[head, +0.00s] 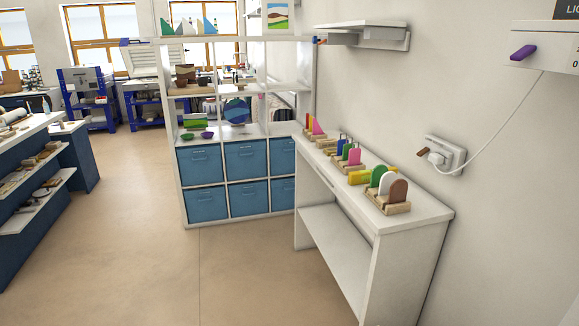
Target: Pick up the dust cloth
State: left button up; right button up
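I cannot clearly make out a dust cloth in the head view. A small flat yellow item (358,177) lies on the narrow white table along the right wall, just left of a rack of rounded coloured pieces. It is too small to tell whether it is cloth. Neither of my grippers shows in the head view.
The narrow white table (430,209) bears several small wooden racks (388,206) with coloured pieces. A white shelf unit with blue bins (203,204) stands behind it. A dark blue shelved bench (30,207) is at left. The floor (150,230) between is clear.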

aim_at(328, 151)
jog(key=i+j+z, duration=0.55)
jog(key=i+j+u, duration=0.1)
jog(key=i+j, duration=0.15)
jog(key=j, duration=0.2)
jog(key=i+j+u, duration=0.1)
jog(key=i+j, duration=0.15)
jog(key=j, duration=0.25)
jog(key=i+j+u, duration=0.1)
jog(key=i+j, duration=0.15)
jog(key=j, duration=0.15)
jog(key=i+j+u, duration=0.15)
jog(key=i, duration=0.3)
jog(key=i+j+u, duration=0.15)
jog(key=i, duration=0.3)
jog(key=i+j+u, duration=0.15)
jog(key=i, duration=0.35)
jog(key=i+z, duration=0.35)
jog(key=i+j+z, duration=0.1)
jog(key=z, duration=0.25)
jog(key=i+j+z, duration=0.2)
jog(key=i+z, duration=0.15)
